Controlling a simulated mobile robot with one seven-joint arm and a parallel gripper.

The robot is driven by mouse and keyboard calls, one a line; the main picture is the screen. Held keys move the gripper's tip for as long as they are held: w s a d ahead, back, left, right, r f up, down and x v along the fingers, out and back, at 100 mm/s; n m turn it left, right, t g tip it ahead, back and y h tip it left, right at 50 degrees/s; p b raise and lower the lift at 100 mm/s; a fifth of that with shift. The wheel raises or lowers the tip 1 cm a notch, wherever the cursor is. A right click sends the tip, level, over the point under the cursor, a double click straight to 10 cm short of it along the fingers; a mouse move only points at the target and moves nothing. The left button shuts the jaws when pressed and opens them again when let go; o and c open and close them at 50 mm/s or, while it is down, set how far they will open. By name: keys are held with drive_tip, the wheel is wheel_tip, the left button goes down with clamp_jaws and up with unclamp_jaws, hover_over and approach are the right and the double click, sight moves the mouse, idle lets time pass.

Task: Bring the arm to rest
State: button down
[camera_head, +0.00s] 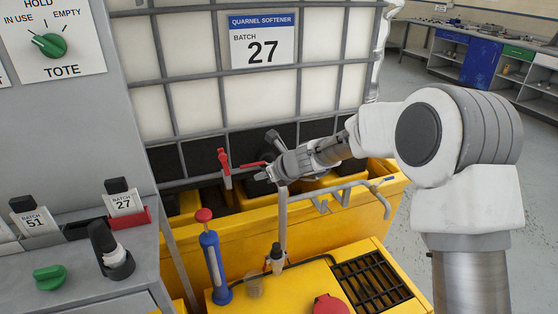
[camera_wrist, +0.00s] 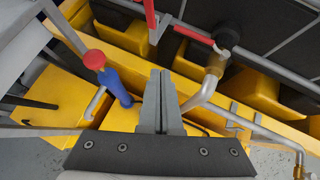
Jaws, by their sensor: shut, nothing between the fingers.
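My arm reaches in from the right of the head view, bent at a large white and grey joint. My gripper (camera_head: 268,176) hangs over the yellow bund in front of the caged tote. In the wrist view my gripper (camera_wrist: 161,75) shows its two fingers pressed together, with nothing between them. It sits above the yellow bund (camera_head: 330,210), near the grey bent pipe (camera_head: 283,215) and the red-handled valve (camera_head: 224,160). Whether it touches the pipe cannot be told.
A blue pump with a red knob (camera_head: 213,255) stands on the yellow deck, left of the pipe. The tote (camera_head: 190,100) stands behind. A grey panel with a green selector knob (camera_head: 49,45) and batch tags (camera_head: 122,204) is at left. Open floor (camera_head: 400,75) shows at right.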

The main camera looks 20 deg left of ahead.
drive_tip(key=s+d+r+n+h+p, duration=0.1)
drive_tip(key=s+d+r+n, duration=0.55)
drive_tip(key=d+r, duration=0.2)
drive_tip(key=s+d+r+n+h+p, duration=0.1)
drive_tip(key=s+d+r+n+h, duration=0.1)
drive_tip(key=s+d+r+n, duration=0.5)
drive_tip(key=s+d+r+n+h+p, duration=0.1)
drive_tip(key=s+d+n+h, duration=0.2)
drive_tip(key=s+d, duration=0.6)
drive_tip(key=s+d+r+n+h+p, duration=0.1)
drive_tip(key=s+d+n, duration=0.6)
drive_tip(key=d, duration=0.8)
drive_tip(key=shift+s+r+n+h, duration=0.2)
drive_tip(key=shift+s+n+h, duration=0.15)
drive_tip(key=shift+s+h, duration=0.7)
drive_tip(key=shift+s+a, duration=0.1)
drive_tip(key=shift+s, duration=0.05)
